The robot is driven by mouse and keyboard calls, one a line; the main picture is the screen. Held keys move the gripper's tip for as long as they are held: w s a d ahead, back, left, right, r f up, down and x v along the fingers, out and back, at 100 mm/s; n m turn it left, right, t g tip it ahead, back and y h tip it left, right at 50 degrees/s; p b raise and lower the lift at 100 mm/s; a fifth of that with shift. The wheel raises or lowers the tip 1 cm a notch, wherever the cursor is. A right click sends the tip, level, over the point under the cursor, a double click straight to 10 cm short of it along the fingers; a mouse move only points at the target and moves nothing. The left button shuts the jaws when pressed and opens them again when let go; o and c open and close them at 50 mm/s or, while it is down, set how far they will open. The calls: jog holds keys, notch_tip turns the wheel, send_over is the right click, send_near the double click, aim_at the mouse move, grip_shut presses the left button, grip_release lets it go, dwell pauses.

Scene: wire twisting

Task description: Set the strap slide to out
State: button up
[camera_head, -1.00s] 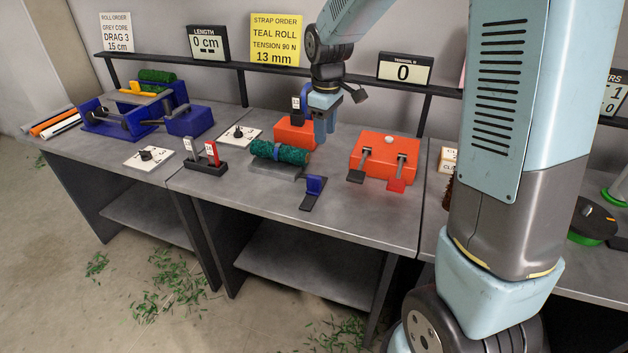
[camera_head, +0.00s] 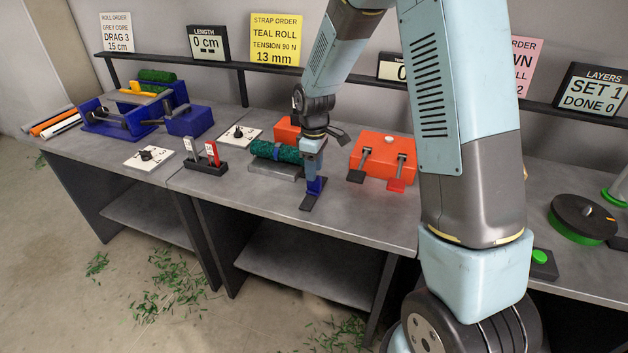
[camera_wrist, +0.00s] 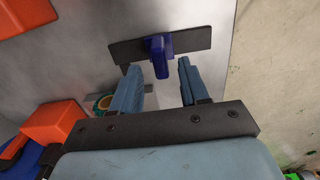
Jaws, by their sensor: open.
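The strap slide is a dark blue block (camera_head: 317,186) on a flat dark rail (camera_head: 308,203), near the front edge of the middle bench. In the wrist view the blue block (camera_wrist: 160,57) sits near the middle of its rail (camera_wrist: 195,40). My gripper (camera_head: 312,173) is just above the slide, pointing down. In the wrist view my gripper (camera_wrist: 159,72) is open, with the block ahead between the lines of its two fingers. I see no clear contact. The teal-green roll (camera_head: 262,150) lies just left of my gripper, with a blue band across it.
An orange block with two levers (camera_head: 378,150) stands to the right. Another orange block (camera_head: 285,130) is behind the roll, partly hidden by my arm. The yellow strap order card (camera_head: 275,38) reads tension 90 N, 13 mm.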

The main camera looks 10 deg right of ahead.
aim_at(314, 189)
jog(key=shift+f, duration=2.4)
jog(key=shift+c, duration=0.2)
grip_shut()
